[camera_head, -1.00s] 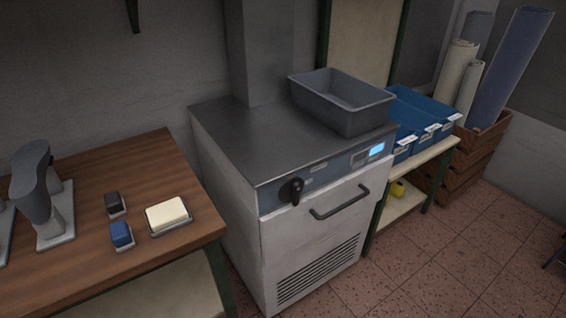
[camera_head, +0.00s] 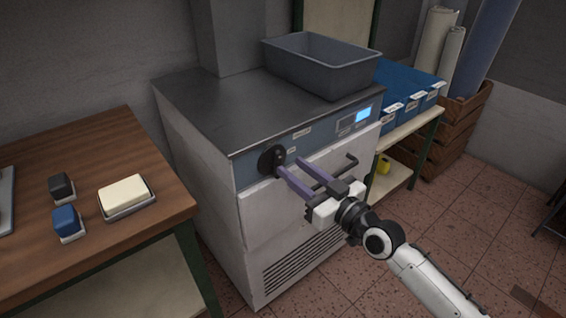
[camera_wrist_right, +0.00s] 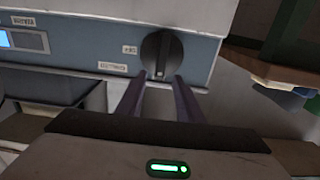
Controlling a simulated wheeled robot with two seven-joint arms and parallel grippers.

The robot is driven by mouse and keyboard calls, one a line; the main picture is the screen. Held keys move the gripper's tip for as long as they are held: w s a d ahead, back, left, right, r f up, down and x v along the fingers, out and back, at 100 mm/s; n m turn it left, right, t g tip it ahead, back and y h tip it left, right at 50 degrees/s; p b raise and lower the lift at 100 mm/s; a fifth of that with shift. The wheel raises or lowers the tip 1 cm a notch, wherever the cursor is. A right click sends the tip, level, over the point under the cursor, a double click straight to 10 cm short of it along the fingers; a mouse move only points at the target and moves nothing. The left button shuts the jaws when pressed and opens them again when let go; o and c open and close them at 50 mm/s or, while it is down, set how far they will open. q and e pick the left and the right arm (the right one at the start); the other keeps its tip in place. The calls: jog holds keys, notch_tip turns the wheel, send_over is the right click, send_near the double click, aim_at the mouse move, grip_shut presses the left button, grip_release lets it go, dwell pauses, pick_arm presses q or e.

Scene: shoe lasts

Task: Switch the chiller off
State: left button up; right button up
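The chiller (camera_head: 188,166) is a white cabinet with a steel top and a blue-grey front panel. Its round black knob (camera_head: 269,160) is on the left of that panel; in the right wrist view the knob (camera_wrist_right: 161,54) shows its grip bar roughly upright in the picture. The display (camera_head: 364,115) is lit blue. My right gripper (camera_head: 289,166) is open, its two purple fingers pointing at the knob. In the right wrist view the fingertips (camera_wrist_right: 160,77) are apart, at the knob's lower edge; contact cannot be told. My left gripper is out of view.
A black door handle (camera_head: 337,174) sticks out below the panel, close by my right gripper. A grey tub (camera_head: 322,72) stands on the chiller. A wooden table (camera_head: 110,158) with small blocks is at left, blue bins (camera_head: 400,108) on a shelf at right.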

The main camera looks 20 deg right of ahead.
aim_at(280, 159)
jog(key=x, duration=0.5)
grip_shut()
